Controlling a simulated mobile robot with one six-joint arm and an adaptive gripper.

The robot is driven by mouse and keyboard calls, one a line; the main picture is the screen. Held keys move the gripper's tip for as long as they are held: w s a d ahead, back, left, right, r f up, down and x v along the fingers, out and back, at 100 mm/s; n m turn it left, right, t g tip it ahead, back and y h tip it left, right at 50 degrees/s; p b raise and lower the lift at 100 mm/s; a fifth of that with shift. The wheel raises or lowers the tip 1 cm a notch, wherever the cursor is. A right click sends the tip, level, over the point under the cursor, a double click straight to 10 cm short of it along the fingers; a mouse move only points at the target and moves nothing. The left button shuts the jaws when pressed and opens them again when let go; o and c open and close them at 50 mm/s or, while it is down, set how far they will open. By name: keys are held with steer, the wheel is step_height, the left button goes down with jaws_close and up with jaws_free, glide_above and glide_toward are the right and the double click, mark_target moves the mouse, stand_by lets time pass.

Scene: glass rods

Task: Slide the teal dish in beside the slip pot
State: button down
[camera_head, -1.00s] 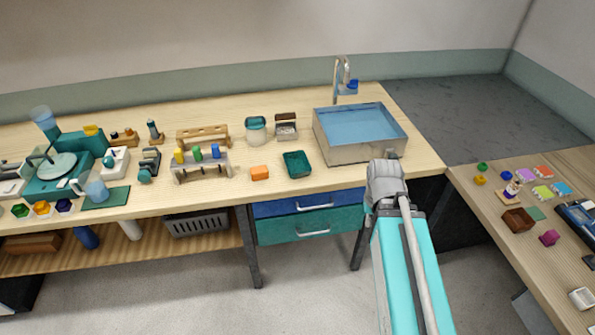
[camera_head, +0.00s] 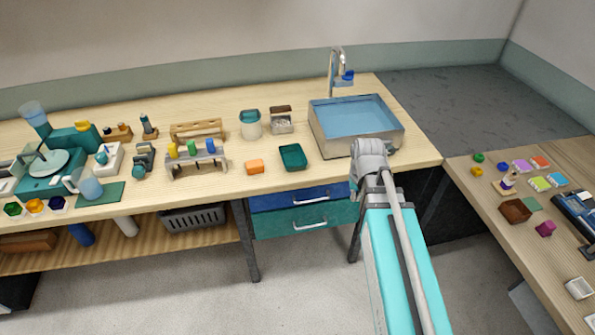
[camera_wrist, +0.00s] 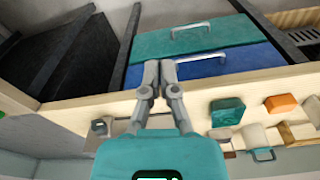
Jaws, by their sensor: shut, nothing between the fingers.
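The teal dish (camera_head: 292,157) is a small open rectangular tray near the front edge of the wooden bench, left of the sink. In the wrist view the dish (camera_wrist: 227,112) lies right of my fingers. In the head view my arm hides the fingers.
An orange block (camera_head: 254,167) lies left of the dish. A small grey box (camera_head: 281,125) stands right of the pot. A water-filled sink (camera_head: 320,138) is to the right. A rack with coloured bottles (camera_head: 181,170) stands left. Bare wood lies between pot and dish.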

mark_target(292, 157)
steer(key=w+a+n+t+y, duration=0.1)
steer(key=w+a+n+t, duration=0.1)
steer(key=w+a, duration=1)
steer(key=a+n, duration=0.1)
steer(key=a, duration=0.2)
steer(key=shift+w+a+b, duration=0.2)
steer(key=shift+w+b, duration=0.05)
steer(key=shift+b, duration=0.1)
steer(key=shift+f, duration=0.2)
steer(key=b+x, duration=0.9)
steer(key=shift+w+f+b, duration=0.15)
steer(key=shift+f+b, duration=0.25)
steer(key=shift+w+a+r, duration=0.1)
steer(key=shift+w+a, duration=0.15)
steer(key=shift+w, duration=0.4)
steer(key=shift+w+a, duration=0.25)
steer(key=shift+w, duration=0.35)
steer(key=shift+w+a, duration=0.3)
steer(key=shift+w, duration=0.35)
steer(key=shift+w, duration=0.1)
steer(key=w+a, duration=0.1)
steer(key=w, duration=0.1)
steer(key=w+a, duration=0.1)
steer(key=w, duration=0.2)
steer(key=w+a, duration=0.1)
steer(key=w, duration=0.2)
steer(key=shift+w+a, duration=0.1)
